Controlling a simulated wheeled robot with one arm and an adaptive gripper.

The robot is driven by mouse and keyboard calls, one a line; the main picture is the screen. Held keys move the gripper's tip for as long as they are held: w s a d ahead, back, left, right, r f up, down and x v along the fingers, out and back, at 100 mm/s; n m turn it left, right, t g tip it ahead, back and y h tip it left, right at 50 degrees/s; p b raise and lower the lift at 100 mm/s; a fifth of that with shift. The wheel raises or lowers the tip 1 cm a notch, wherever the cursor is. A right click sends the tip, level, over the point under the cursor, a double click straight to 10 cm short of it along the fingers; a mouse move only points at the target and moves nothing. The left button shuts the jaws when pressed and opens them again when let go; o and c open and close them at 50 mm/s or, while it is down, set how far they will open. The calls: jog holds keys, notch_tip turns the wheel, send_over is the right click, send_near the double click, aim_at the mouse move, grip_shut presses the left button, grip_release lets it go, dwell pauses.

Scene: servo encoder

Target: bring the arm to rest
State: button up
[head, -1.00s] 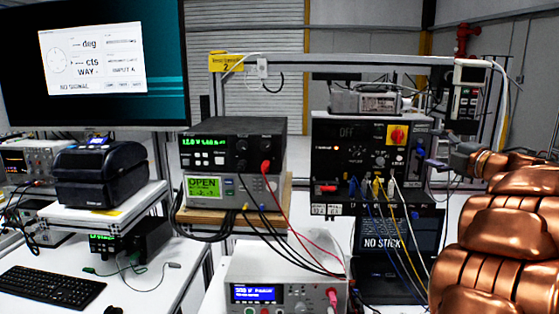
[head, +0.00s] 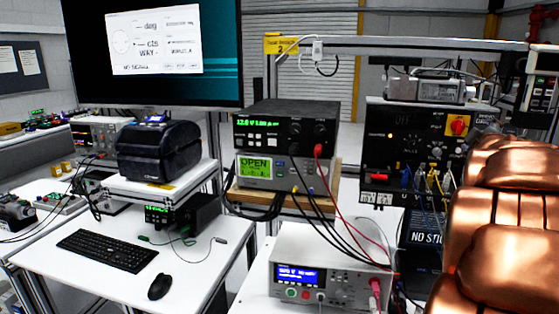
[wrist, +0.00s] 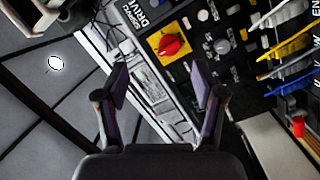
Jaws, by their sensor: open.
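My gripper (wrist: 160,92) shows in the wrist view with its two dark fingers spread apart and nothing between them. Beyond the fingers is the black drive panel with a red knob on a yellow plate (wrist: 170,45). In the head view my copper-coloured arm fills the right side and covers part of that panel (head: 412,122); the gripper itself is not visible there.
Stacked bench instruments (head: 284,135) stand mid-bench, with a white instrument (head: 330,262) in front and red and black leads hanging down. A black printer (head: 158,152), keyboard (head: 108,250) and mouse (head: 160,286) are at left. A monitor (head: 215,75) stands behind. Cables plug into the panel.

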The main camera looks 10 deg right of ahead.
jog(key=s+a+f+m+g+y, duration=0.3)
jog(key=s+a+f+g, duration=0.1)
jog(key=a+f, duration=0.75)
jog(key=s+a+f+m+g+y, duration=0.3)
jog(key=s+a+f+g, duration=0.15)
jog(key=a+f, duration=0.7)
jog(key=s+a+f+n+g+y, duration=0.1)
jog(key=s+a+f, duration=0.4)
jog(key=s+a, duration=0.5)
jog(key=s+a+f+g+y, duration=0.4)
jog(key=s+a+f+g, duration=0.1)
jog(key=s+a, duration=0.6)
jog(key=shift+s+f+n+g, duration=0.25)
jog(key=shift+n+g, duration=0.1)
jog(key=shift+n, duration=0.05)
